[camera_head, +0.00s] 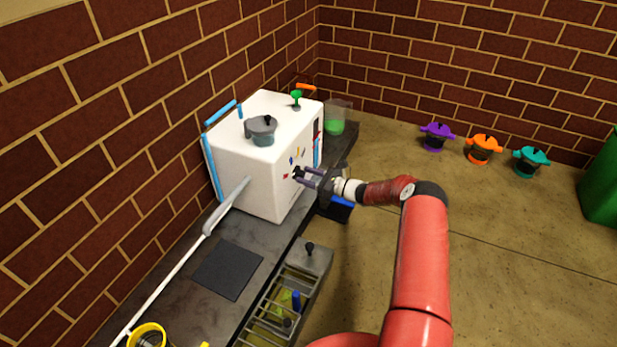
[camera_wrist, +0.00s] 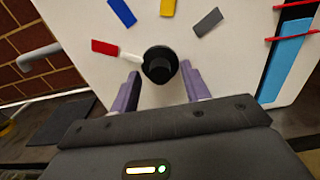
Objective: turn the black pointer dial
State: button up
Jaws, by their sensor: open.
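The black pointer dial (camera_wrist: 160,65) is on the front face of a white box (camera_head: 250,176). In the wrist view its white pointer reaches left, its tip close to the red mark (camera_wrist: 105,47). In the head view my gripper (camera_head: 305,177) is at the box's front face, partly covering the dial.
A grey pot (camera_head: 262,131) and a green knob (camera_head: 296,98) are on top of the box. A blue-handled panel is right of the dial. A wire rack (camera_head: 265,315) and dark mat (camera_head: 228,270) are nearer. Purple, orange and teal pots stand on the open floor.

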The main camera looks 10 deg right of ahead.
jog(key=c, duration=1)
jog(key=shift+f+m+b, duration=0.1)
jog(key=shift+m+b, duration=1.45)
jog(key=shift+m, duration=2.35)
jog(key=o, duration=1)
